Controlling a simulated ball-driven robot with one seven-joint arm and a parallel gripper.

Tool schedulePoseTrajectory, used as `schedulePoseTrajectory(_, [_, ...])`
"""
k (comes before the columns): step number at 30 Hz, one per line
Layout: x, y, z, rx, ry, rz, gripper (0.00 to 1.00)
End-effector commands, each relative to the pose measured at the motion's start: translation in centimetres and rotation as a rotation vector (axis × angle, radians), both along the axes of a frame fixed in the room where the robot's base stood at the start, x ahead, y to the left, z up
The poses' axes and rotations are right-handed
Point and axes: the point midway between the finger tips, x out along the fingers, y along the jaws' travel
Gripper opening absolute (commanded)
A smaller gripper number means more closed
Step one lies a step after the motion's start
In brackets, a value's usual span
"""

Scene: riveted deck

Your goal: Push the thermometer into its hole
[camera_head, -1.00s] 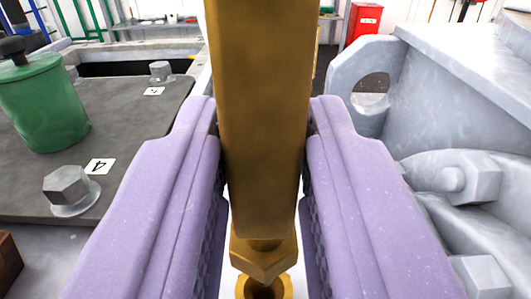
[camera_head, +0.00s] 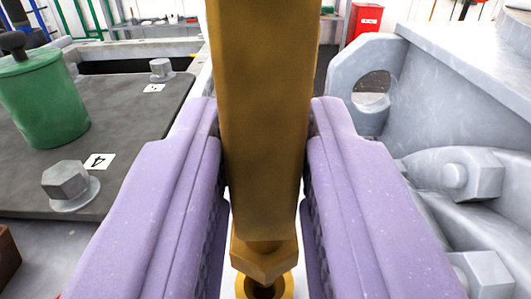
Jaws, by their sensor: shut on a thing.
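The thermometer (camera_head: 264,120) is a brass-coloured upright bar with a hex part at its lower end. My gripper (camera_head: 265,150) is shut on it, with one purple finger on each side. The hole (camera_head: 264,287) is a brass ring-shaped socket at the bottom edge of the view. The hex part is right above the socket in the picture and covers part of its opening. I cannot tell whether the thermometer's tip is inside the hole.
A dark plate (camera_head: 130,120) with hex bolts (camera_head: 68,184) and a green canister (camera_head: 42,98) is at the left. A grey metal housing with a lug (camera_head: 368,85) and bolts stands close at the right. A red box (camera_head: 364,20) is far back.

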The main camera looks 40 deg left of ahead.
Motion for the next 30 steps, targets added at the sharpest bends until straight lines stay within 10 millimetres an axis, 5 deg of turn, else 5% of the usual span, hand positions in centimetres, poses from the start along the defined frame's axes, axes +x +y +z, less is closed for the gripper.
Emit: schedulePoseTrajectory(30, [0.0, 0.0, -1.6, 0.001, -0.001, 0.0, 0.0])
